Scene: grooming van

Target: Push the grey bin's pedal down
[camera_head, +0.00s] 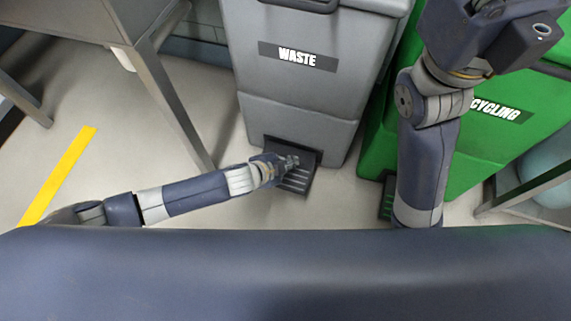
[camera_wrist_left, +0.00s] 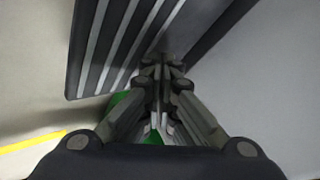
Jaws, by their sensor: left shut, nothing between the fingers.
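The grey bin (camera_head: 300,97), labelled WASTE, stands upright in the head view. Its dark ribbed pedal (camera_head: 299,178) sticks out at the bottom front. My left gripper (camera_head: 292,162) is at the pedal, over its upper left part, with its fingers shut and empty. In the left wrist view the shut fingers (camera_wrist_left: 160,98) lie beside the ribbed pedal (camera_wrist_left: 110,45), which fills the upper left. I cannot tell whether they touch it. My right arm shows at the right of the head view, but its fingers are not visible.
A green recycling bin (camera_head: 480,150) stands right of the grey bin, partly behind my right arm. A grey table (camera_head: 70,22) with metal legs is at the left. A yellow floor stripe (camera_head: 58,175) lies on the pale floor, which is clear left of the pedal.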

